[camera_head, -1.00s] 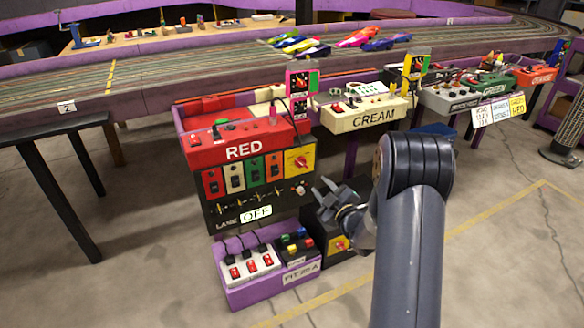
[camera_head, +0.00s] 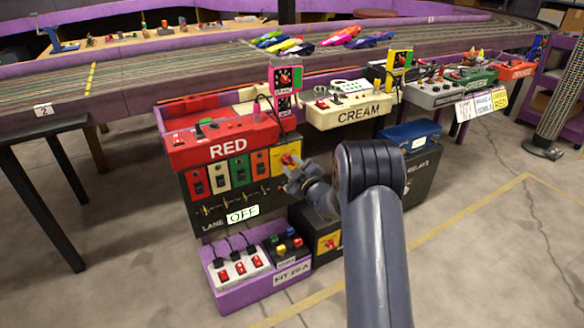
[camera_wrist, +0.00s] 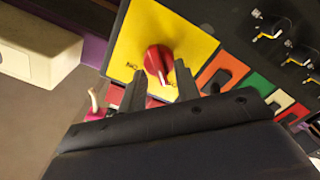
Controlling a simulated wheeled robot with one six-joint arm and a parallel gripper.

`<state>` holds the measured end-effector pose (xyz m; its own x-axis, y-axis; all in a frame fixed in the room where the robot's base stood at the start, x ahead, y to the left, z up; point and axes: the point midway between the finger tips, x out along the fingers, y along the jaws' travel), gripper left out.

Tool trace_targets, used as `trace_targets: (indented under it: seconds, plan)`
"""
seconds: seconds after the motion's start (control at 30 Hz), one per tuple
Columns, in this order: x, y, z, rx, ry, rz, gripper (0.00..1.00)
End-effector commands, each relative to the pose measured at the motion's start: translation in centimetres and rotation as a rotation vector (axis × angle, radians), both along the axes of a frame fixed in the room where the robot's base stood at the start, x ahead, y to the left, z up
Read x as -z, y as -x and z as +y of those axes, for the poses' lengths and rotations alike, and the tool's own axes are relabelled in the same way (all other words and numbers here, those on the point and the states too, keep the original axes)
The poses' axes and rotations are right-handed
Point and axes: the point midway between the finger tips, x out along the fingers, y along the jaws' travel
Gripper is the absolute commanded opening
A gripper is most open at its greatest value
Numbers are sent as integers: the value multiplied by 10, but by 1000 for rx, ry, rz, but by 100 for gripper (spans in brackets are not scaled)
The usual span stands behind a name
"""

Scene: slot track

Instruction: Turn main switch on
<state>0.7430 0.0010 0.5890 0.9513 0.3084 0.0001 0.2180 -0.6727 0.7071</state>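A red rotary knob (camera_wrist: 158,60) sits on a yellow plate (camera_wrist: 190,30) at the right end of the RED station panel (camera_head: 225,190). The wrist view shows a white pointer line on the knob and a label beside it that reads like an inverted "ON". My gripper (camera_wrist: 159,68) is open, its dark fingers on either side of the knob's lower part in that view. I cannot tell whether they touch it. In the head view, my gripper (camera_head: 288,176) is close in front of the yellow plate (camera_head: 287,153) and partly covers it. The lane sign (camera_head: 243,215) reads OFF.
A lower box has another yellow plate with a red knob (camera_head: 330,243). A purple tray (camera_head: 262,296) with red switches stands on the floor at the front. The CREAM station (camera_head: 352,112) is to the right. Open floor lies at the lower right.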

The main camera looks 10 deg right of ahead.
Motion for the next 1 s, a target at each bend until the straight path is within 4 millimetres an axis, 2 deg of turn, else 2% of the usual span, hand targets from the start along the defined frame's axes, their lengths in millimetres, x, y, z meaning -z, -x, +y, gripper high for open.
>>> trace_targets:
  seconds: [0.17,0.57,1.0]
  plan:
    - [0,0,0,0,0,0,31]
    - [0,0,0,0,0,0,0]
    - [0,0,0,-1,-30,11,0]
